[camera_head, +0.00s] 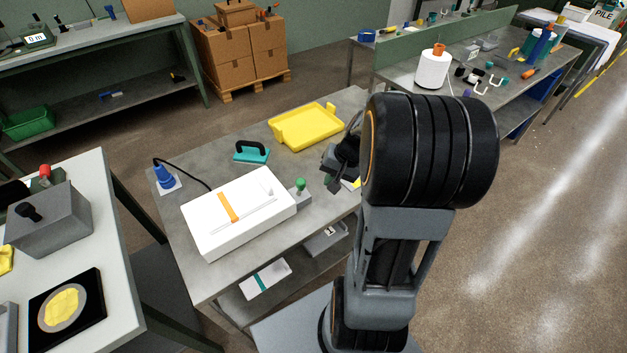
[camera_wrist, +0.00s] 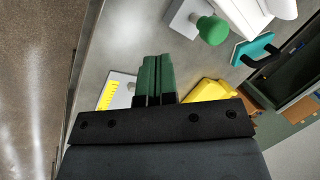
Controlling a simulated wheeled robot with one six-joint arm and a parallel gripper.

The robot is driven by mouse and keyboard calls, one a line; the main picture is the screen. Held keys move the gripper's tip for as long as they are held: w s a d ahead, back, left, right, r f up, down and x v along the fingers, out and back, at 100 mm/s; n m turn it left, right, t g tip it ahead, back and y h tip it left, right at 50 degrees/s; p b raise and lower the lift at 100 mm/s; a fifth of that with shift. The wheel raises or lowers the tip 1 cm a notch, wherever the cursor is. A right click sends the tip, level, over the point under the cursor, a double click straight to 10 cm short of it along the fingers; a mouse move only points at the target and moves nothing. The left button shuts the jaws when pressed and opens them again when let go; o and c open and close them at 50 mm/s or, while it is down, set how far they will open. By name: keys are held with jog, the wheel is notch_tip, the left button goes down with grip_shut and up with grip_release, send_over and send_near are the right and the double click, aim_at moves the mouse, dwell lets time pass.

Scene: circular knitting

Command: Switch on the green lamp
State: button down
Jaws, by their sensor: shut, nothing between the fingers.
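A small green rounded head (camera_head: 300,184) stands on a pale grey block at the right end of a white box (camera_head: 240,215) on the grey table. In the wrist view the green head (camera_wrist: 212,30) and its grey block (camera_wrist: 180,17) lie beyond my fingertips, up and to the right. I cannot tell if this is the lamp or its button, and I see no glow. My gripper (camera_wrist: 154,72) has green fingers pressed together with nothing between them. In the head view my gripper (camera_head: 331,181) hangs right of the green head, apart from it, partly hidden by my arm.
A yellow tray (camera_head: 306,126) and a teal block with a black handle (camera_head: 251,152) stand behind the white box. A blue plug (camera_head: 165,176) with a black cable is at the table's left. A card with yellow markings (camera_wrist: 110,92) lies near my fingers.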

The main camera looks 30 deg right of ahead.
aim_at(300, 189)
jog(key=shift+w+a+f+p, duration=0.15)
jog(key=shift+w+a+f, duration=0.15)
jog(key=shift+w+a, duration=0.25)
jog(key=shift+w+a+f+p, duration=0.15)
jog(key=shift+w+a+f, duration=0.2)
jog(key=shift+a, duration=0.35)
jog(key=shift+w+a+f+p, duration=0.15)
jog(key=shift+w+a+f, duration=0.05)
jog(key=shift+w+a, duration=0.4)
